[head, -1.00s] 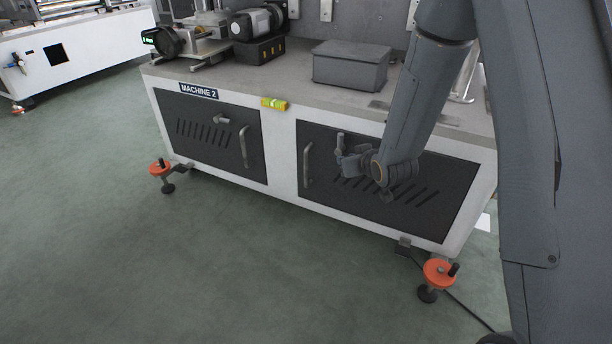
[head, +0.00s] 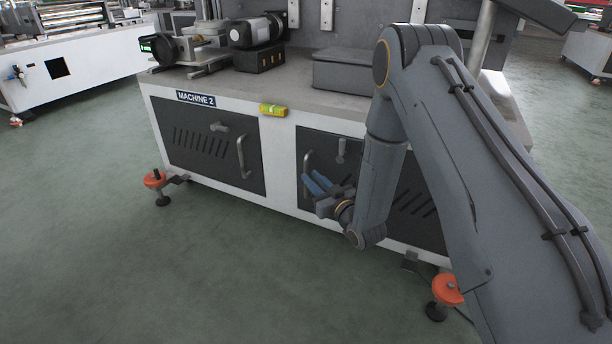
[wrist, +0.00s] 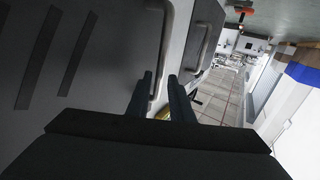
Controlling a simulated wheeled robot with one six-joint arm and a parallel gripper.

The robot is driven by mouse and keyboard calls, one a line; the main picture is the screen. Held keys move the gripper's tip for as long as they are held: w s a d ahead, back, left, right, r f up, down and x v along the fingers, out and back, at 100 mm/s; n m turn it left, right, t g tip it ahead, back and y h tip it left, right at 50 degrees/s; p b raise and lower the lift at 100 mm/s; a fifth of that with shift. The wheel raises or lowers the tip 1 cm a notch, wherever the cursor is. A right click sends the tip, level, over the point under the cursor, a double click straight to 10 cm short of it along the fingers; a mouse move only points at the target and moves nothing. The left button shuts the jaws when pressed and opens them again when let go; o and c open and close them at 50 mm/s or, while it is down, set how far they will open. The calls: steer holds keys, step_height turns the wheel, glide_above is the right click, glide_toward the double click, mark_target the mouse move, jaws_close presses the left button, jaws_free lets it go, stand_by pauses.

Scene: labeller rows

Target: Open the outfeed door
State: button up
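Machine 2's cabinet has two dark slotted doors, both shut. I cannot tell from a label which is the outfeed door. The right door (head: 374,180) has an upright bar handle (head: 306,165) near its left edge and a small turn latch (head: 341,150) near the top. The left door (head: 205,140) has a handle (head: 241,158) near its right edge and a latch (head: 219,127). My gripper (head: 310,177) is open at the right door's handle. In the wrist view that handle (wrist: 164,45) runs down between the fingertips (wrist: 161,76); contact cannot be told.
A grey box (head: 345,72) and a motor unit (head: 258,40) stand on the cabinet top. Orange-topped levelling feet (head: 155,179) stick out at floor level. The floor in front is clear.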

steer(key=shift+b+x, duration=0.75)
steer(key=shift+x, duration=1.5)
jaws_close()
